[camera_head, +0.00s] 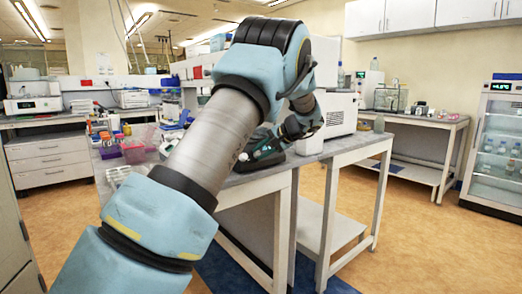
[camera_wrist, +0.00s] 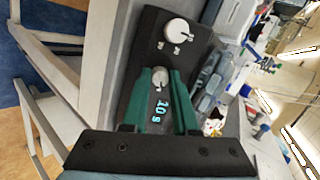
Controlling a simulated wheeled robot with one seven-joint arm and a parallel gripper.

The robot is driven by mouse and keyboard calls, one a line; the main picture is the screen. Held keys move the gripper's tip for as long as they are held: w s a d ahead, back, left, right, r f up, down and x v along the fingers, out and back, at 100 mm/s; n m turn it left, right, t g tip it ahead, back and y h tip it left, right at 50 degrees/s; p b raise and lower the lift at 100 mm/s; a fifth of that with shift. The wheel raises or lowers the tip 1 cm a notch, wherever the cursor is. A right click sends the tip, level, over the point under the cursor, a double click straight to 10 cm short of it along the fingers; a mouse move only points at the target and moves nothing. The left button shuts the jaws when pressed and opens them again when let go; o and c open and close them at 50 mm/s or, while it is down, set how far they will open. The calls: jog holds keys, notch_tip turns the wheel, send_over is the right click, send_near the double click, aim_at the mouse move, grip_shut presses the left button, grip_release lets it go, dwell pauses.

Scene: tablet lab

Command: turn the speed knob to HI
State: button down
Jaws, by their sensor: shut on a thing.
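A dark device (camera_head: 258,164) sits on the bench in the head view, largely hidden by my arm. In the wrist view its black panel (camera_wrist: 148,45) carries two pale round knobs and a lit cyan display reading about "10 s". My gripper (camera_wrist: 159,81) has its two green fingers on either side of the nearer, smaller knob (camera_wrist: 158,74), shut on it. The larger knob (camera_wrist: 180,32) stands clear beyond the fingertips, with small white marks beside it. The marks are too small to read, so I cannot tell which knob is for speed.
A white boxy machine (camera_head: 339,113) stands on the bench right behind the device. Tube racks and a pink bin (camera_head: 133,152) are on the bench to the left. A glass-door fridge (camera_head: 497,145) is at the far right. Floor is open at the right.

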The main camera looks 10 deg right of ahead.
jog(key=shift+m, duration=0.7)
jog(key=c, duration=0.7)
grip_release()
jog(key=b+v, duration=0.1)
jog(key=v, duration=0.9)
jog(key=shift+s+d+r, duration=0.15)
jog(key=shift+s+r, duration=0.05)
jog(key=shift+s, duration=0.1)
